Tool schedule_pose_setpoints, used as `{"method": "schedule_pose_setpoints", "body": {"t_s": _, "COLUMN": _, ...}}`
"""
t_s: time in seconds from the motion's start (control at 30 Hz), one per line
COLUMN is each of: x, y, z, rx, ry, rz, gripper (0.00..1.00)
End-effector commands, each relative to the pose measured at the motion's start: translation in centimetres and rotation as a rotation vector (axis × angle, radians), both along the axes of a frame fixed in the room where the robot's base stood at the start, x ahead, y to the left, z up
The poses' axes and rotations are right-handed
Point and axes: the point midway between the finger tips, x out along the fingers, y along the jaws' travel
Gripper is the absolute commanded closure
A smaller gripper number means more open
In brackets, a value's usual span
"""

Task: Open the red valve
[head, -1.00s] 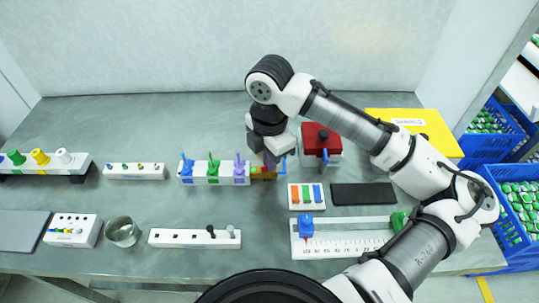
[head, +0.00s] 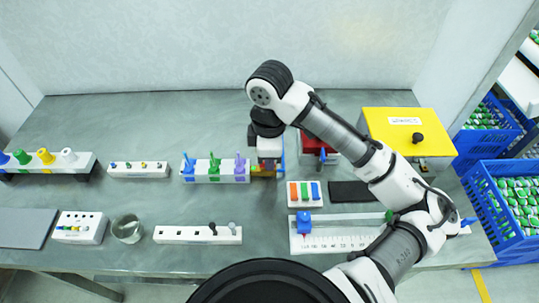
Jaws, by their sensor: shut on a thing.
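A row of valves stands on a white block (head: 205,178) in the middle of the table, with blue (head: 188,163), green (head: 214,164) and purple (head: 240,165) upright handles. My gripper points down over this right end and is shut there, apparently on the red valve's handle. The handle itself and the contact are hidden behind the gripper. A blue part (head: 283,166) shows at the right of the gripper.
A red-topped box (head: 318,143) stands close to the right, partly behind my arm. A yellow box (head: 408,130) with a black knob is farther right. In front are a colour-striped block (head: 305,194) and a white ruler slide (head: 320,243). The table behind the valves is clear.

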Motion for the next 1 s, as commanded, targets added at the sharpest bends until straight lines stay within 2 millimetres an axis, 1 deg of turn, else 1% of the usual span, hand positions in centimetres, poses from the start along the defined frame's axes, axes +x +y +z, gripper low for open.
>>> {"method": "schedule_pose_setpoints", "body": {"t_s": 0.43, "x": 0.04, "y": -0.05, "z": 0.06, "rx": -0.001, "ry": -0.002, "rz": -0.012, "gripper": 1.0}}
{"method": "schedule_pose_setpoints", "body": {"t_s": 0.47, "x": 0.04, "y": -0.05, "z": 0.06, "rx": -0.001, "ry": -0.002, "rz": -0.012, "gripper": 0.91}}
{"method": "schedule_pose_setpoints", "body": {"t_s": 0.6, "x": 0.03, "y": -0.04, "z": 0.04, "rx": -0.001, "ry": -0.001, "rz": -0.011, "gripper": 0.73}}
{"method": "schedule_pose_setpoints", "body": {"t_s": 0.87, "x": 0.02, "y": -0.02, "z": 0.05, "rx": 0.0, "ry": -0.001, "rz": -0.009, "gripper": 0.73}}
{"method": "schedule_pose_setpoints", "body": {"t_s": 1.0, "x": 0.05, "y": -0.05, "z": 0.82, "rx": -0.002, "ry": -0.001, "rz": -0.008, "gripper": 0.73}}
